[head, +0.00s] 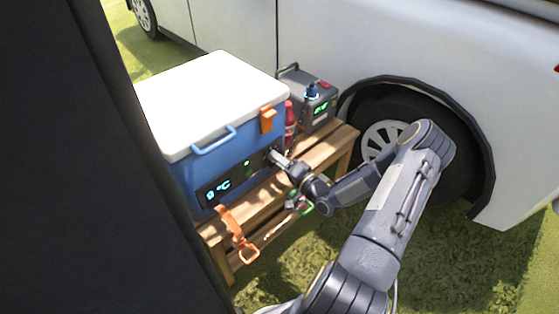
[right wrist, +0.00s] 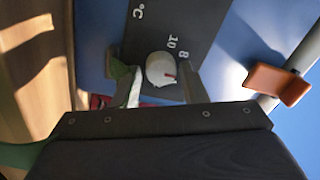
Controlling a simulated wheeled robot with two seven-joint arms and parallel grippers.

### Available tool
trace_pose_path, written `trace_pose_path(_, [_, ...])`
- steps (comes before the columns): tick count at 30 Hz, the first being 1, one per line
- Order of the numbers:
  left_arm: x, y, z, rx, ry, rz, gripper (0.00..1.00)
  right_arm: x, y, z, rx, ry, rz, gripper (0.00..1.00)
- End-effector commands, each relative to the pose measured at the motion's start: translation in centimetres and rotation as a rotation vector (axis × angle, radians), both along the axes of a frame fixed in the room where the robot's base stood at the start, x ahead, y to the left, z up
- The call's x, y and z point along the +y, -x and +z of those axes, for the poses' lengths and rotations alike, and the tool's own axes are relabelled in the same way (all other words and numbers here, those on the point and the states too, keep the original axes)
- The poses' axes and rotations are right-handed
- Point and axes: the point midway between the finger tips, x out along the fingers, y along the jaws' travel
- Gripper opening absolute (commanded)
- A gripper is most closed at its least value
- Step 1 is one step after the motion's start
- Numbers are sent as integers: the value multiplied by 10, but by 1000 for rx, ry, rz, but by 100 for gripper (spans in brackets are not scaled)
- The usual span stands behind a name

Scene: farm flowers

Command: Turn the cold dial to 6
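A blue cooler (head: 190,179) with a white lid (head: 213,95) stands on a wooden bench. Its dark front panel shows a lit display (head: 218,190) with a digit and °C. The cold dial (right wrist: 160,69) is a pale round knob with a red mark in the right wrist view; the numbers 10 and 8 show beside it. My right gripper (head: 275,155) is at the right end of the panel and hides the dial in the head view. In the right wrist view its fingers (right wrist: 162,90) stand apart on either side of the dial; contact is unclear. My left gripper is out of view.
An orange latch (head: 268,119) and a blue handle (head: 214,140) are on the cooler. A red bottle (head: 290,122) and a grey power box (head: 314,103) stand behind my gripper. An orange strap (head: 236,232) hangs off the bench (head: 327,150). A white vehicle (head: 330,40) is behind.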

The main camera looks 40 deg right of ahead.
Motion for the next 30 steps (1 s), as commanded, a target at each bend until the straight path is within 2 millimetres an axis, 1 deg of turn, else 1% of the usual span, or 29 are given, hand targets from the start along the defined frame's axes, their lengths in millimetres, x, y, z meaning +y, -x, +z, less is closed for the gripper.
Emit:
trace_pose_path(1, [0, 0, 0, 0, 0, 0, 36, 0, 0, 0, 0, 0, 0, 45])
trace_pose_path(3, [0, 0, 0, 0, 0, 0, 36, 0, 0, 0, 0, 0, 0, 52])
trace_pose_path(10, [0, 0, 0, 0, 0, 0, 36, 0, 0, 1, -1, 1, 0, 52])
trace_pose_path(13, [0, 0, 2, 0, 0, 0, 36, -1, 5, 1, 0, 0, -1, 52])
trace_pose_path(17, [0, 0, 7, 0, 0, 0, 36, -3, 23, 0, 2, 0, -3, 52])
trace_pose_path(21, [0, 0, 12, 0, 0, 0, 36, -6, 48, -1, 1, 0, -3, 52])
trace_pose_path(24, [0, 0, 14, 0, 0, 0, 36, -7, 63, -2, 1, -1, -3, 52])
trace_pose_path(27, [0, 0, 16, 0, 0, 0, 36, -7, 72, -3, 1, 0, -1, 52])
trace_pose_path(30, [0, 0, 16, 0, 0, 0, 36, -8, 77, -4, 0, 0, -1, 52])
